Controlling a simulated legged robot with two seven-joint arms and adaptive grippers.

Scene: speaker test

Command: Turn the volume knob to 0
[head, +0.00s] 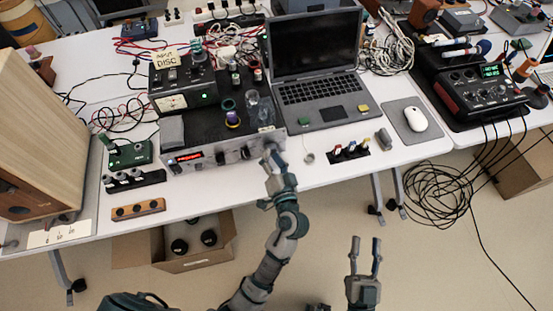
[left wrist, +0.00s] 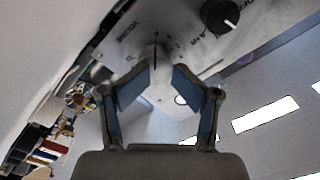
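The amplifier (head: 205,156) has a silver front panel with a red display and knobs, at the table's front edge. My left gripper (head: 271,150) is at the right end of this panel in the head view and hides what is there. In the left wrist view, my left gripper (left wrist: 163,70) has its two blue-padded fingers apart, close to the panel (left wrist: 185,30). Lettering that seems to read VOLUME and a thin dark pointer line (left wrist: 156,38) lie just beyond the fingertips. The volume knob's outline is unclear against the pale panel. My right gripper (head: 367,247) is open and empty, over the floor.
A black knob (left wrist: 220,15) with a white mark is right of the fingers in the wrist view. A laptop (head: 318,75) stands right of the amplifier, a wooden speaker (head: 40,130) at the left. A small rack of colourful items (head: 348,152) lies right of my left gripper.

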